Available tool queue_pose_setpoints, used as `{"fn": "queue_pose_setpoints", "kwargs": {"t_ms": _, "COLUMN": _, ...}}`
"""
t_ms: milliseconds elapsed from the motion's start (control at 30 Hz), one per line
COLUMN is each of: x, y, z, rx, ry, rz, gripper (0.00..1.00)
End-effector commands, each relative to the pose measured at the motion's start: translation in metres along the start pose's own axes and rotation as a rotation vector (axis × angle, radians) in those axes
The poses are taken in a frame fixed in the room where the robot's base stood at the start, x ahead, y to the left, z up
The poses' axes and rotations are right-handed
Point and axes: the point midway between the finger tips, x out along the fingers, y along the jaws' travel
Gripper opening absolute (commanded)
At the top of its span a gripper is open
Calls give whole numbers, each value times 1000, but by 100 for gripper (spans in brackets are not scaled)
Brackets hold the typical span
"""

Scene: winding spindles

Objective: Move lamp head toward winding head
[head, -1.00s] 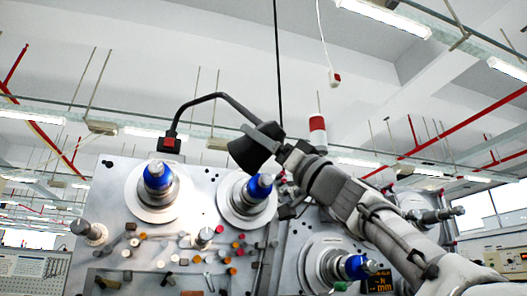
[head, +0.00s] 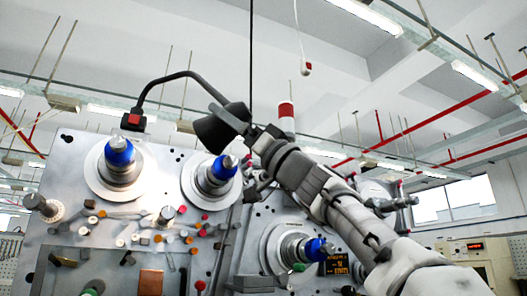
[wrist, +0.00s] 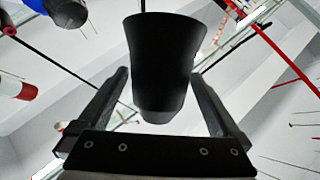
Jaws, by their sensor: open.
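The black cone-shaped lamp head (head: 212,132) hangs from a curved dark arm (head: 178,76) with a red-marked base (head: 133,121) on top of the grey machine panel. In the wrist view the lamp head (wrist: 165,60) sits between the two fingers of my gripper (wrist: 160,82), with gaps at both sides. My gripper (head: 232,118) is open at the lamp head in the head view and hides part of it. Winding heads with blue caps show at left (head: 118,160), middle (head: 216,175) and lower right (head: 305,248); the lamp head is above the middle one.
Small knobs and loose parts (head: 160,238) cover the panel. A red-and-white beacon (head: 286,117) stands behind my arm. A cord with a pull switch (head: 305,67) hangs from the ceiling. Free air lies above the panel at left.

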Motion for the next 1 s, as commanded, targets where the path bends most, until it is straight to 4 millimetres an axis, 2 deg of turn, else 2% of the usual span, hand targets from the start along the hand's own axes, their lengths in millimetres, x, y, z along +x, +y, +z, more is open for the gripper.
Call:
{"fn": "queue_pose_setpoints", "kwargs": {"t_ms": 200, "x": -40, "y": 1, "z": 5, "rx": -3, "ry": -1, "rz": 5, "gripper": 100}}
{"fn": "queue_pose_setpoints", "kwargs": {"t_ms": 700, "x": -141, "y": 0, "z": 3, "rx": -3, "ry": 0, "rz": 5, "gripper": 100}}
{"fn": "queue_pose_setpoints", "kwargs": {"t_ms": 833, "x": -156, "y": 0, "z": 2, "rx": -1, "ry": 0, "rz": 3, "gripper": 100}}
{"fn": "queue_pose_setpoints", "kwargs": {"t_ms": 1000, "x": -164, "y": 0, "z": 0, "rx": -1, "ry": 1, "rz": 2, "gripper": 100}}
